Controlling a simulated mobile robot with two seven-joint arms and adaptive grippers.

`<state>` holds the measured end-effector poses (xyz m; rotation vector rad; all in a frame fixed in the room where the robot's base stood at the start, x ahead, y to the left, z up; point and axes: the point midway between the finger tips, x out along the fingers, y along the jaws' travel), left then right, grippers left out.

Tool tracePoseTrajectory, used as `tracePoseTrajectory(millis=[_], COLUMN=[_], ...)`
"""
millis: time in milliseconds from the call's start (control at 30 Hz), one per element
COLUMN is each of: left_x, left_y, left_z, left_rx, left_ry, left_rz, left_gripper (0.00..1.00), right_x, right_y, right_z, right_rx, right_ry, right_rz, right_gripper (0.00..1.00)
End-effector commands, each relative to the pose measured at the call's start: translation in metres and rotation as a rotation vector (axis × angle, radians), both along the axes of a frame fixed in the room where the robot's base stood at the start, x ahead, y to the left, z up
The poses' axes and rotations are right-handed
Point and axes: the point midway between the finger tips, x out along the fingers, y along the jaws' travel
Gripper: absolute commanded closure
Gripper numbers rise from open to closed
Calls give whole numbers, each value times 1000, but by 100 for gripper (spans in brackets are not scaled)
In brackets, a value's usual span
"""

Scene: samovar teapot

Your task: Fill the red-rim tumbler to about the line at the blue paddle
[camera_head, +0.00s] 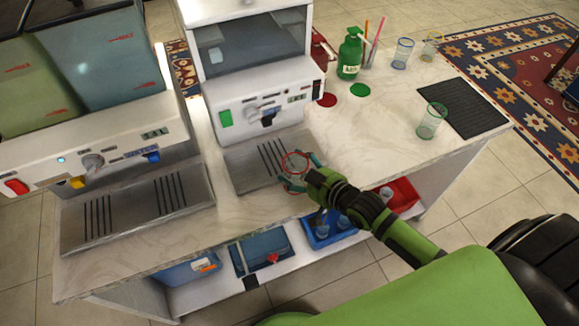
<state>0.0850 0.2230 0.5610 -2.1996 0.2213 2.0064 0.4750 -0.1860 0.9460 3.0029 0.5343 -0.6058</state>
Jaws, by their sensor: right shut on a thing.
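The red-rim tumbler (295,163) is clear glass and shows at the centre of the head view, near the right edge of the middle dispenser's drip tray (247,172). My right gripper (298,173) is shut around it from the front right. I cannot tell whether the tumbler touches the tray or holds any liquid. The blue paddle (152,156) is on the front of the left dispenser (112,135), to the left of the tumbler and apart from it. My left gripper is not in view.
The left dispenser has a yellow paddle (77,182) and its own drip tray (138,208). A green-rim glass (432,121) stands by a black mat (463,108). A green bottle (349,54) and two glasses stand farther back.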

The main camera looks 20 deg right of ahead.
Motion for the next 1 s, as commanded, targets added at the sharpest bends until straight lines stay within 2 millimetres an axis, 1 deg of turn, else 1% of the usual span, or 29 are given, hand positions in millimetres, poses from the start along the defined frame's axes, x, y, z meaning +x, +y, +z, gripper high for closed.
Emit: tracePoseTrajectory(millis=[33, 100, 167, 233, 333, 433, 500, 600, 700, 767, 1000], left_x=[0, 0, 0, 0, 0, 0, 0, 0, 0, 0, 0], left_y=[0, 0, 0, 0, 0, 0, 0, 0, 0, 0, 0], left_z=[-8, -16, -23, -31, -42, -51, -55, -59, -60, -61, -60], left_rx=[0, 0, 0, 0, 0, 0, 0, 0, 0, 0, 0], left_ry=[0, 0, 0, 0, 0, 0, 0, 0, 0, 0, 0], left_rz=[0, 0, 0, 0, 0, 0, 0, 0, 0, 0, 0], left_gripper=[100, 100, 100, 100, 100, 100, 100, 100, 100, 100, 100], right_x=[2, 3, 3, -1, -13, -31, -45, -61, -71, -74, -75], right_y=[-9, -21, -29, -32, -29, -19, -11, -2, 3, 5, 5], right_z=[2, 12, 24, 41, 68, 95, 110, 125, 134, 137, 138], right_rx=[-3, -2, -4, -6, -8, -11, -12, -10, -6, -5, -3], right_ry=[-4, -5, -6, -7, -6, -8, -7, -4, -2, -2, 0], right_rz=[-2, 10, 37, 93, 204, 334, 421, 518, 573, 589, 593], right_gripper=[58, 58, 58, 58, 58, 58, 58, 58, 58, 58, 58])
